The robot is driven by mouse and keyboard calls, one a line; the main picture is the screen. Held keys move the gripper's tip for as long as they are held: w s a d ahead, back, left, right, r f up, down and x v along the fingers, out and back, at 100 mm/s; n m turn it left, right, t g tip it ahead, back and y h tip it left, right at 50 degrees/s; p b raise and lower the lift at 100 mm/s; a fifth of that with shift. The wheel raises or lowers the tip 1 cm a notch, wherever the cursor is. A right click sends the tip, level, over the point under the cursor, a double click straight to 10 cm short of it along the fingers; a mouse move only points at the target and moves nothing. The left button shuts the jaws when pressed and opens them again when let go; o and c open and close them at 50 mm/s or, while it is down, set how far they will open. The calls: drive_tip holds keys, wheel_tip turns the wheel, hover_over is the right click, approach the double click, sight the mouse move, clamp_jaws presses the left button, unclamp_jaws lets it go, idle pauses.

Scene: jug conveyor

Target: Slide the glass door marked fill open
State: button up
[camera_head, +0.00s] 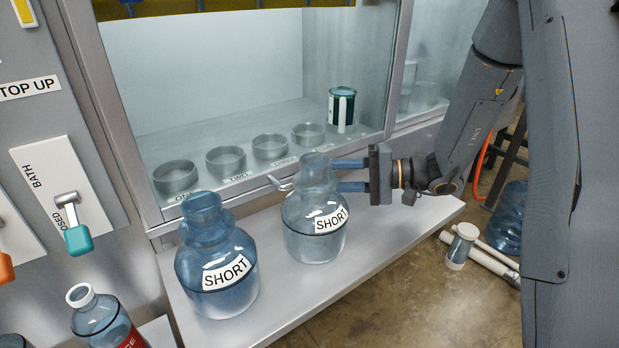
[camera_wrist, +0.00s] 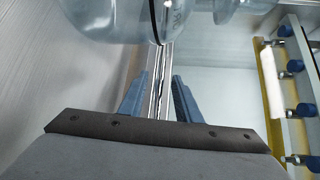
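A glass-fronted cabinet (camera_head: 250,75) with a grey metal frame stands behind a ledge. No fill mark is readable, and I cannot tell which pane is the marked door. My gripper (camera_head: 338,175) is at the right of the nearer-right SHORT jug (camera_head: 312,238), its two blue fingers apart and pointing left at the jug's neck. The fingertips are partly hidden by the jug. A small metal hook-like piece (camera_head: 280,184) shows left of that neck. In the wrist view my gripper (camera_wrist: 160,76) is open, with a thin metal edge running between and beyond the fingers.
Another SHORT jug (camera_head: 216,270) stands left on the ledge (camera_head: 375,240). Several cup rings (camera_head: 225,160) and a dark green-and-white container (camera_head: 341,108) are inside the cabinet. A BATH lever (camera_head: 75,230) is at left. The ledge's right part is clear.

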drive_tip(key=shift+x, duration=1.95)
clamp_jaws()
